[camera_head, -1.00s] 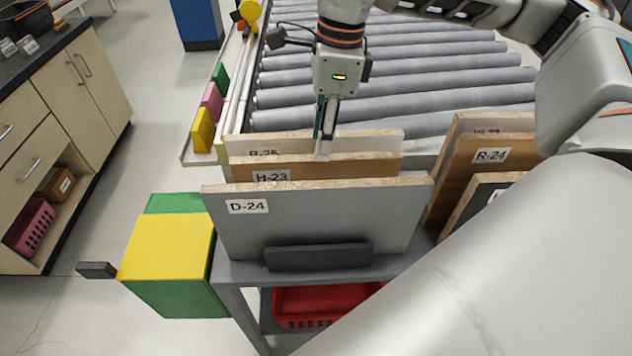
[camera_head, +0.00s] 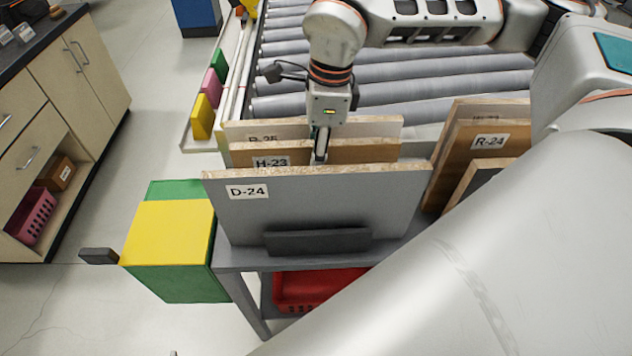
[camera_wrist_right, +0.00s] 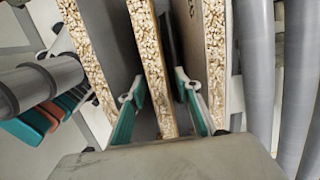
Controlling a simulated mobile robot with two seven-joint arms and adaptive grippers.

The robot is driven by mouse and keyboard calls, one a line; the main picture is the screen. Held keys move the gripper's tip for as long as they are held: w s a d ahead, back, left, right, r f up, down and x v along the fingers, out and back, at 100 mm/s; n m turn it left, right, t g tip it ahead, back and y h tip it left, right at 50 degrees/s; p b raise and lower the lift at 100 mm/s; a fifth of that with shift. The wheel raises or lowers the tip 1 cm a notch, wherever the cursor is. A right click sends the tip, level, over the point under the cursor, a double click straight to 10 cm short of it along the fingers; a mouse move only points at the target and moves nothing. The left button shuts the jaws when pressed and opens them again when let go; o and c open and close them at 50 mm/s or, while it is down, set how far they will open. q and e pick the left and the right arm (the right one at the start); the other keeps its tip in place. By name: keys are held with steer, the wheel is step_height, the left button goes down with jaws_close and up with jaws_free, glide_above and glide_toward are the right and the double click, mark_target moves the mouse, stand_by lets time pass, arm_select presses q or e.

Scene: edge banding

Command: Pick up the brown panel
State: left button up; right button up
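The brown panel labelled H-23 (camera_head: 375,152) stands upright in the rack, between the grey panel D-24 (camera_head: 320,210) in front and a pale panel (camera_head: 375,128) behind. Its lower part is hidden. My right gripper (camera_head: 320,150) points down at its top edge. In the right wrist view, the open fingers (camera_wrist_right: 160,110) straddle the middle panel (camera_wrist_right: 148,55), which I take as the brown one. Gaps show between the teal pads and its faces. My left gripper is not in view.
Another brown panel, R-24 (camera_head: 490,155), stands to the right with more panels. A roller conveyor (camera_head: 430,75) lies behind. A yellow and green box (camera_head: 170,235) stands left of the rack, and a red basket (camera_head: 310,288) sits below. My own arm link covers the lower right.

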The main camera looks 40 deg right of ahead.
jaws_close()
steer(key=shift+w+r, duration=0.1)
